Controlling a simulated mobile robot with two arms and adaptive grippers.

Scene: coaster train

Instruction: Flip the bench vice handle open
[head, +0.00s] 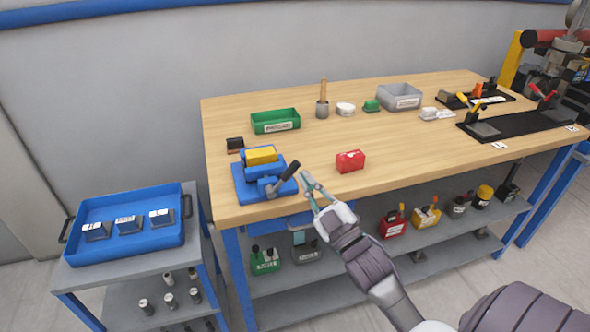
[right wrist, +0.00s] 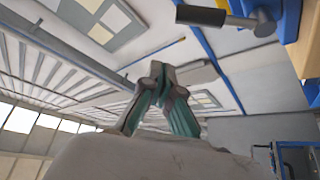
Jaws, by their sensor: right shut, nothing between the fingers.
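The blue bench vice (head: 248,186) stands on the front left corner of the wooden workbench (head: 420,150), with a yellow block (head: 261,155) at its top. Its handle (head: 290,171) has a dark grip and slants up to the right. My right gripper (head: 306,176) is shut and empty, just right of the handle with a small gap. In the right wrist view the closed fingertips (right wrist: 154,66) point up, and the handle (right wrist: 215,17) shows at the upper right, apart from them. My left gripper is not in view.
A red box (head: 350,161) sits right of my gripper. A green tray (head: 276,121) and a grey bin (head: 400,96) stand farther back. A blue tray (head: 126,252) is on the cart at left.

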